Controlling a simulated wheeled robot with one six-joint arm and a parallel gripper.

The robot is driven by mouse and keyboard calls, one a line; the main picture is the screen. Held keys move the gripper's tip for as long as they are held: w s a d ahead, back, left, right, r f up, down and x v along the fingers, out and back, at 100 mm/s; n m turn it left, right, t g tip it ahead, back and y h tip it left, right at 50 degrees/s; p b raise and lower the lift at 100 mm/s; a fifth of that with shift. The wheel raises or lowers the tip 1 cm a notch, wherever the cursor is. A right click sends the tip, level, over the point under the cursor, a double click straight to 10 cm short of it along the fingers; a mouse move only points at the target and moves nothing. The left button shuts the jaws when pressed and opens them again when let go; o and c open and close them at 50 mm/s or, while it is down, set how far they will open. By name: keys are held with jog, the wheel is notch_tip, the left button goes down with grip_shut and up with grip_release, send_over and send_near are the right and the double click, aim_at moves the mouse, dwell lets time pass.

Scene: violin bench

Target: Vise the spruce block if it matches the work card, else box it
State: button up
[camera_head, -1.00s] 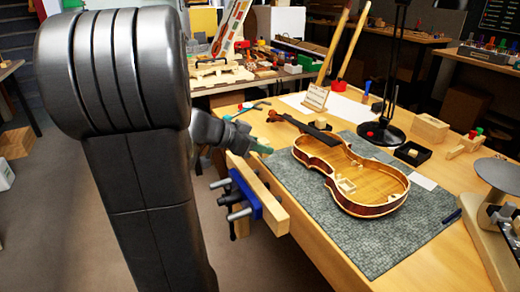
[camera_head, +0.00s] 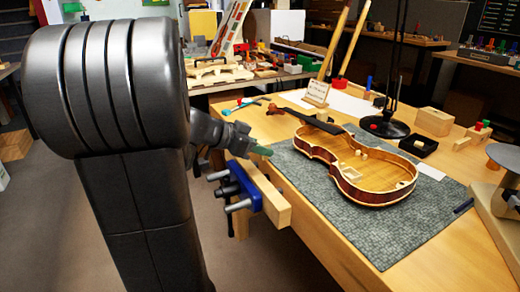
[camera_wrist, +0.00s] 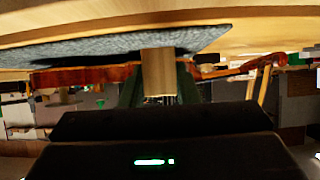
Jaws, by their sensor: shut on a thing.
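My gripper (camera_head: 262,151) is at the bench's left edge, just above the vise. In the wrist view its green fingers are shut on a pale wooden block (camera_wrist: 158,72), the spruce block. In the head view the block cannot be made out at the gripper. The blue vise (camera_head: 246,188) with its wooden jaw (camera_head: 268,198) is fixed to the bench's left edge. The work card (camera_head: 317,92) stands on a small wooden holder at the back of the bench; its writing is too small to read.
An open violin body (camera_head: 345,188) lies on the grey mat (camera_head: 385,240), right of my gripper. A black tray (camera_head: 430,148), a wooden box (camera_head: 433,121) and a lamp base (camera_head: 385,128) stand farther right. A round-topped stand (camera_head: 505,160) is at the right edge.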

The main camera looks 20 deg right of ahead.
aim_at(268, 165)
jog(key=shift+f+b, duration=0.7)
jog(key=shift+f, duration=0.2)
jog(key=shift+b, duration=1.65)
dwell(1.0)
jog(key=shift+f+b, duration=1.7)
jog(key=shift+b, duration=0.5)
jog(key=shift+r, duration=0.1)
jog(key=shift+r+p, duration=0.65)
jog(key=shift+r, duration=0.65)
jog(key=shift+f+b, duration=0.1)
jog(key=shift+b, duration=0.65)
